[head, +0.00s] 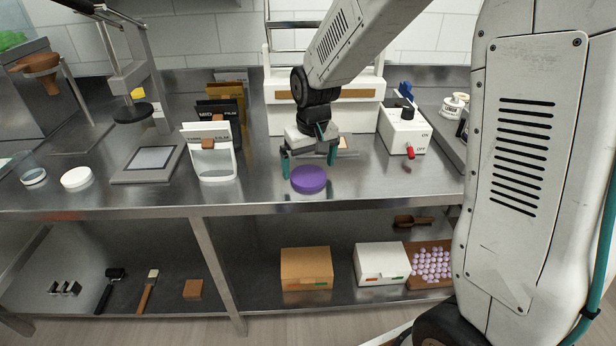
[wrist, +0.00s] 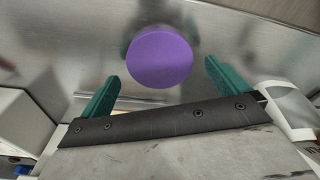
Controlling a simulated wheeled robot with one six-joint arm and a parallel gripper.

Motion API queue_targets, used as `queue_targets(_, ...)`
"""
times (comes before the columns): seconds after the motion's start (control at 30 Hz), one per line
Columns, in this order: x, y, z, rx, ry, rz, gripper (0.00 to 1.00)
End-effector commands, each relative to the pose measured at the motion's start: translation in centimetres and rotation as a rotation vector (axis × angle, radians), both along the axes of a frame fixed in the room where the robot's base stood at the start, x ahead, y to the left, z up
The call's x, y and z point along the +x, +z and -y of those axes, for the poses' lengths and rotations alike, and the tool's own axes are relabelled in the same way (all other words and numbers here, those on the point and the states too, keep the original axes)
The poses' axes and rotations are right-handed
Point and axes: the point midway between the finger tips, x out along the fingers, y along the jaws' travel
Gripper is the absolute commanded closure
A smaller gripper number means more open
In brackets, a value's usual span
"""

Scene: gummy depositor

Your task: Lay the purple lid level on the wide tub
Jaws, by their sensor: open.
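The purple lid (head: 308,179) is a round, flat disc lying on the steel bench near its front edge. It also shows in the wrist view (wrist: 159,57), between and just beyond my fingertips. My gripper (head: 310,161) points down over the bench with its teal fingers apart and nothing held. In the wrist view the fingers (wrist: 162,72) stand on either side of the lid with gaps. A low white round piece (head: 76,178) and a small clear round container (head: 34,178) sit on the bench at far left. I cannot tell which is the wide tub.
A white film holder (head: 210,160) stands left of my gripper, and a press (head: 145,155) further left. A white switch box (head: 404,130) with a red lever is at right. The lower shelf holds an orange box (head: 306,266) and a white box (head: 381,262).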

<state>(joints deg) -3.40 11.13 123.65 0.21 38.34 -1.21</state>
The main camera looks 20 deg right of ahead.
Motion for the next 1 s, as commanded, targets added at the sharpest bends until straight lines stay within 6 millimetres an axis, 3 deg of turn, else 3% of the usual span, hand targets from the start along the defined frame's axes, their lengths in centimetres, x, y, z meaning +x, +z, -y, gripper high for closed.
queue_targets(0.13, 0.2, -1.9, 0.0, 0.0, 0.0, -0.002, 0.0)
queue_targets(0.43, 0.3, -2.3, 0.0, 0.0, 0.0, 0.001, 0.0)
queue_targets(0.57, 0.3, -2.3, 0.0, 0.0, 0.001, 0.001, 0.36)
queue_targets(0.6, 0.3, -2.3, 0.0, 0.0, 0.001, 0.001, 0.39)
queue_targets(1.0, 0.3, -1.8, 0.0, 0.0, 0.001, 0.002, 0.39)
